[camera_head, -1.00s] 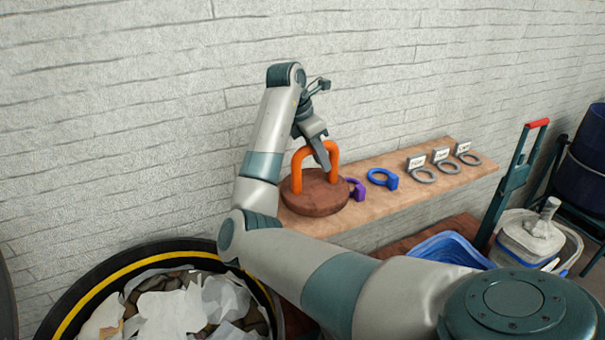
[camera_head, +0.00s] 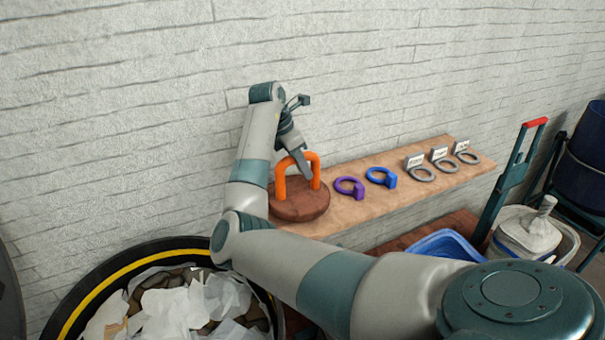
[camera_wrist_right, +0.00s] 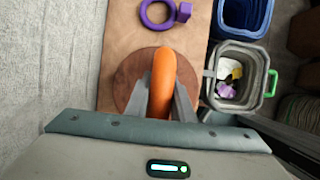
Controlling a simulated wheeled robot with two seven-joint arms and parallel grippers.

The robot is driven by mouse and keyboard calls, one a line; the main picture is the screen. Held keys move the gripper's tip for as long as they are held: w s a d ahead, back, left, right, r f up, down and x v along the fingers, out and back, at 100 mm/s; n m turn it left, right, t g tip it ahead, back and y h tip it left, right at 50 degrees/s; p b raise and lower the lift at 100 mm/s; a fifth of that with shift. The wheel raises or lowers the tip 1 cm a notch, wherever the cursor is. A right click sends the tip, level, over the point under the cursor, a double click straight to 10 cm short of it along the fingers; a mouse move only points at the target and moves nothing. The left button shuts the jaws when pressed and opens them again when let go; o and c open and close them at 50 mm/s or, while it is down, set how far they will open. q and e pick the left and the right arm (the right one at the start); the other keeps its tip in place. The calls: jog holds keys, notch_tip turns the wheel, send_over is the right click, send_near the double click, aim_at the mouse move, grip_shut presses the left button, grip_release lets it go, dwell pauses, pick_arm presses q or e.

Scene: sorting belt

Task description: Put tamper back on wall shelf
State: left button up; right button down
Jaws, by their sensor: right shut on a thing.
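The tamper has a round brown wooden disc (camera_head: 300,207) and an orange arched handle (camera_head: 281,181). It is at the left end of the wall shelf (camera_head: 345,212); I cannot tell whether its base touches the board. My right gripper (camera_head: 308,172) is shut on the orange handle from above. In the right wrist view the fingers (camera_wrist_right: 160,105) stand on both sides of the orange handle (camera_wrist_right: 164,70), with the brown disc (camera_wrist_right: 124,80) below. The left gripper is not in view.
On the shelf to the right lie a purple ring (camera_head: 349,188), a blue ring (camera_head: 381,177) and grey rings with white tags (camera_head: 423,174). A round bin of paper scraps (camera_head: 68,322) stands in front at lower left. A blue crate (camera_head: 446,245) is below the shelf.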

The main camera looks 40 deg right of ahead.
jog(key=shift+f+p, duration=0.45)
jog(key=shift+f, duration=0.85)
jog(key=c, duration=1.5)
grip_release()
jog(key=shift+f, duration=0.15)
jog(key=shift+c, duration=0.2)
jog(key=shift+a+r+b, duration=0.2)
jog(key=shift+r+b, duration=0.1)
jog(key=shift+r, duration=0.2)
jog(key=b+v, duration=0.3)
jog(key=v, duration=0.7)
jog(key=shift+w+b, duration=0.1)
jog(key=shift+b, duration=0.3)
jog(key=shift+a+r, duration=0.2)
jog(key=shift+r, duration=0.35)
